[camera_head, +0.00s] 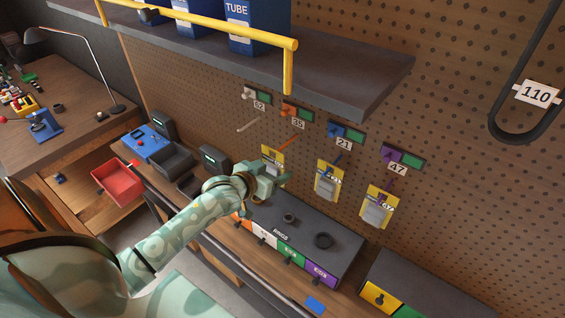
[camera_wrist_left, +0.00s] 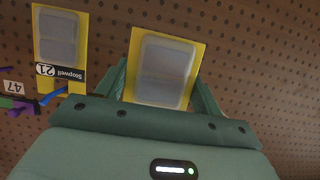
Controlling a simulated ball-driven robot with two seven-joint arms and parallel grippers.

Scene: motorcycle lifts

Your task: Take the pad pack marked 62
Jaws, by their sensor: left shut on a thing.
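My left gripper (camera_head: 271,172) is shut on a yellow-edged pad pack (camera_head: 268,153) with a clear blister. In the left wrist view the held pack (camera_wrist_left: 165,70) stands between the two fingers, and no number shows on it. It is near the end of the orange peg (camera_head: 288,138) of tag 35; I cannot tell whether it still hangs there. The pale peg (camera_head: 247,125) under the leftmost tag (camera_head: 259,105), which reads like 62 or 52, looks empty. My right gripper is not in view.
Packs hang at tag 21 (camera_head: 328,182) and tag 47 (camera_head: 376,212), to the right. A dark-topped drawer unit (camera_head: 330,228) stands below. A shelf (camera_head: 340,88) with a yellow rail (camera_head: 220,28) juts out above. A red bin (camera_head: 117,180) is at the left.

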